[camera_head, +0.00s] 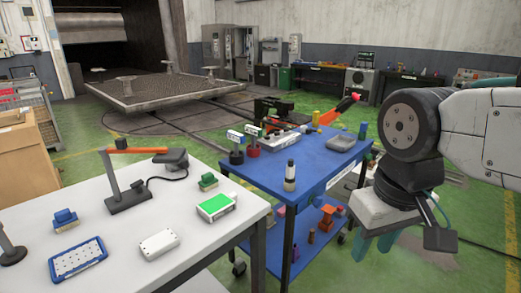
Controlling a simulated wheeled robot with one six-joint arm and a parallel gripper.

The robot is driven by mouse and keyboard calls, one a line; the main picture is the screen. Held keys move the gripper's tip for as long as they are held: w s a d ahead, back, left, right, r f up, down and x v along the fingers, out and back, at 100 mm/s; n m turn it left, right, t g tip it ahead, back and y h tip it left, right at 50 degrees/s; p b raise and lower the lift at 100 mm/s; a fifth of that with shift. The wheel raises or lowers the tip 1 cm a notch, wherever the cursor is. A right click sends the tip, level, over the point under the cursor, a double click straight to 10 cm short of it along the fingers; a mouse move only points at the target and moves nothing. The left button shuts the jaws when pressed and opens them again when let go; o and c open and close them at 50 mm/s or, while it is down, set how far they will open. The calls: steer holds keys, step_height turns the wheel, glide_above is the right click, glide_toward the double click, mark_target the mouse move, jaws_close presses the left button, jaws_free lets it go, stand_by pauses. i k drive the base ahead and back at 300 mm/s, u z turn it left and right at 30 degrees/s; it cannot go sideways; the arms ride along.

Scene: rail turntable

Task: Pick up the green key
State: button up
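I cannot make out a green key for certain. On the white table lie a green block-like piece (208,181) and a white box with a green top (216,206). My gripper (374,250) hangs at the right, beside the blue cart and well away from the white table. Its two teal fingers look apart, with nothing seen between them.
The white table (183,277) also holds a blue tray (78,261), a blue piece (65,217), a white box (158,243) and a stand with an orange arm (129,190). The blue cart (262,173) carries a bottle (290,176) and several tools. Green floor shows around it.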

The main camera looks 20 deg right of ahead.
mark_target(255, 131)
steer(key=u, duration=0.25)
steer(key=k, duration=0.25)
steer(key=z, duration=1.4)
steer(key=i, duration=1.4)
steer(key=u, duration=0.4)
steer(key=i, duration=0.6)
steer(key=u, duration=1.1)
steer(key=i, duration=0.3)
steer(key=u, duration=0.25)
